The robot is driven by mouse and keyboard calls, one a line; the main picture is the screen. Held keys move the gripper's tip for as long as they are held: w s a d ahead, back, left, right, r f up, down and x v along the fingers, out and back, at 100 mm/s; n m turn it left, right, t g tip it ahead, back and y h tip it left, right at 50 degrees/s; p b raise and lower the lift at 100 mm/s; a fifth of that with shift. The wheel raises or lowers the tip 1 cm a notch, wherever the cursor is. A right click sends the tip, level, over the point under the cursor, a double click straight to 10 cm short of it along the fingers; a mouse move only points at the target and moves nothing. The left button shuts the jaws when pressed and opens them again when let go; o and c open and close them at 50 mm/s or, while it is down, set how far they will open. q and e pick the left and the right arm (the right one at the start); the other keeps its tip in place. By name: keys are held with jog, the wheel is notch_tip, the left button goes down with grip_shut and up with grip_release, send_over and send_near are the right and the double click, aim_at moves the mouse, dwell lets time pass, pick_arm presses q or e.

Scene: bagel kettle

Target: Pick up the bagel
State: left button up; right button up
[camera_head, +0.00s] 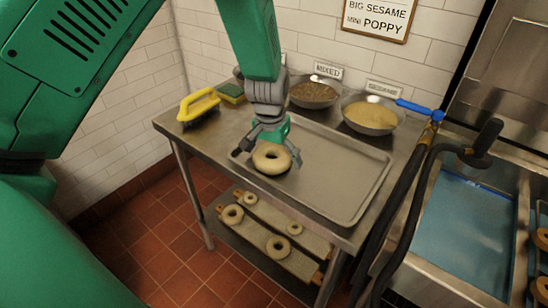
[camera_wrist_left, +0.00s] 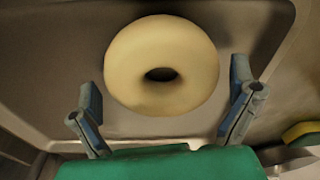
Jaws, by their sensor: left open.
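A pale bagel (camera_head: 271,159) is at the left end of the metal tray (camera_head: 345,207) on the steel table. My left gripper (camera_head: 272,157) is right at the bagel, its fingers spread open on either side of it. In the left wrist view the bagel (camera_wrist_left: 162,65) lies ahead of the gripper (camera_wrist_left: 168,112), with one finger to the left and one to the right. Gaps show between the fingers and the bagel there, and nothing is held. My right gripper is not in view.
Two bowls of topping (camera_head: 314,93) (camera_head: 373,115) stand behind the tray. A yellow brush (camera_head: 198,104) and a sponge (camera_head: 231,92) lie at the back left. A lower shelf holds boards with several bagels (camera_head: 277,246). A water basin (camera_head: 463,235) and dark hoses are at right.

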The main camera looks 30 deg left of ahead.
pick_arm(q)
jog(key=shift+d, duration=0.1)
jog(key=c, duration=1.1)
jog(key=shift+a, duration=0.2)
notch_tip(320, 180, up, 10)
jog(key=shift+p, duration=0.4)
